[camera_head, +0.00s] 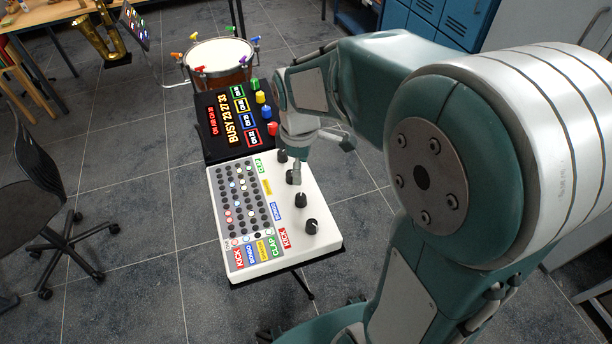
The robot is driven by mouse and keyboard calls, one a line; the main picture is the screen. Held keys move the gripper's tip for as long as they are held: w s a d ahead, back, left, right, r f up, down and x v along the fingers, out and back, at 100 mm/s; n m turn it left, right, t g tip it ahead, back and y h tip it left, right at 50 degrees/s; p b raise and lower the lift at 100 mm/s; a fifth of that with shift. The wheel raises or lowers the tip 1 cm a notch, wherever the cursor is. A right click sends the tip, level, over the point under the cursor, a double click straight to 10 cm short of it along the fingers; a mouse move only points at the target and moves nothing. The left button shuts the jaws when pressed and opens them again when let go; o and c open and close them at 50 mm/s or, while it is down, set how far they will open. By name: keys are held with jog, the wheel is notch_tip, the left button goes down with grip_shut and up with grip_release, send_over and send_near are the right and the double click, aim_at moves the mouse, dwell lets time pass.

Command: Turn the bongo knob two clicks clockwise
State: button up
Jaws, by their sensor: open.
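A white drum machine (326,238) stands on a stand, with a grid of small buttons and a row of black knobs along its right side. The bongo knob (301,199) lines up with the blue label (273,212), between the knob by the red KICK label (312,226) and the knob by the yellow label (292,177). My gripper (318,160) is open and empty above the far right part of the machine. One finger points down beside the yellow-label knob and partly covers it. The bongo knob is clear of the fingers. Its pointer is too small to read.
A black panel (207,142) with lit text and coloured knobs adjoins the machine's far end. A drum (220,58) with coloured clamps stands behind it. An office chair (45,190) is at left, blue lockers (425,12) at the back. Tiled floor (140,180) between is free.

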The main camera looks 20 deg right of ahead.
aim_at(300, 197)
jog(key=shift+a+f, duration=0.25)
jog(key=shift+f, duration=0.1)
jog(key=f, duration=0.6)
jog(key=d+f, duration=0.1)
jog(key=f, duration=0.2)
jog(key=shift+s+f, duration=0.15)
jog(key=shift+a+f, duration=0.15)
jog(key=shift+f, duration=0.1)
jog(key=shift+a+f, duration=0.1)
jog(key=shift+a, duration=0.35)
jog(key=shift+d, duration=0.2)
grip_shut()
